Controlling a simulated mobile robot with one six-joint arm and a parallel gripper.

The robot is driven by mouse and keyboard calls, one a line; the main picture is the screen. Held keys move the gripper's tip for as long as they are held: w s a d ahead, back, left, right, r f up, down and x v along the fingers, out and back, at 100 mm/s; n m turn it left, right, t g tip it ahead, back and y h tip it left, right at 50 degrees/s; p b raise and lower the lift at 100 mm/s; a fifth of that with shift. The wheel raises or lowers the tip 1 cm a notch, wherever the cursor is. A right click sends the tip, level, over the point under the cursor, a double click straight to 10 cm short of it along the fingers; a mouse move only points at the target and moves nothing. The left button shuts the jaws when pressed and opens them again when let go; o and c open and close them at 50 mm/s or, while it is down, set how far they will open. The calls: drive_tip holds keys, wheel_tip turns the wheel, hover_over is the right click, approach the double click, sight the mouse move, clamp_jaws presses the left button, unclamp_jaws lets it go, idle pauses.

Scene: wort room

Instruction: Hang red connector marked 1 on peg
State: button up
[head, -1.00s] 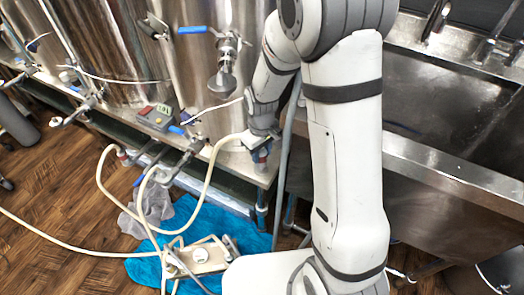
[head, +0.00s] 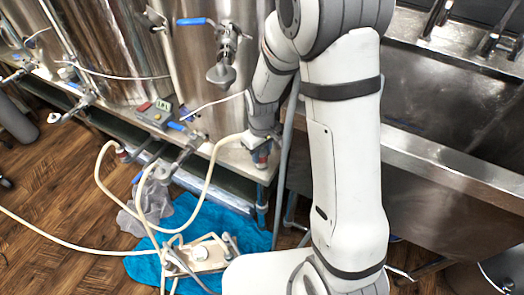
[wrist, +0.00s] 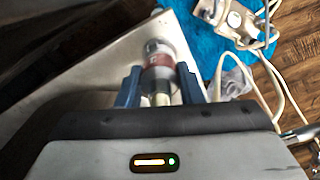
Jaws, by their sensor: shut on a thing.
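A connector with a red band (wrist: 158,62) and a greyish end sits between the two blue fingers of my gripper (wrist: 158,86) in the wrist view. My gripper is shut on it. In the head view my gripper (head: 262,143) is at the front right corner of the steel bench, with the red of the connector (head: 262,157) just below it. A pale hose runs left from there. No number is readable on the connector. I cannot make out the peg in either view.
Another red hose end (head: 123,153) is at the bench edge, left. A blue towel (head: 205,218) with a pump-like device (head: 205,255) lies on the floor. A steel sink (head: 450,160) is at right.

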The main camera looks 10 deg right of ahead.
drive_tip(key=shift+f, duration=0.3)
drive_tip(key=o, duration=1.1)
drive_tip(key=shift+o, duration=0.2)
drive_tip(key=shift+r, duration=0.1)
wheel_tip(320, 180, up, 8)
drive_tip(key=shift+f+p, duration=0.15)
drive_tip(key=shift+p, duration=0.75)
drive_tip(key=shift+s, duration=0.15)
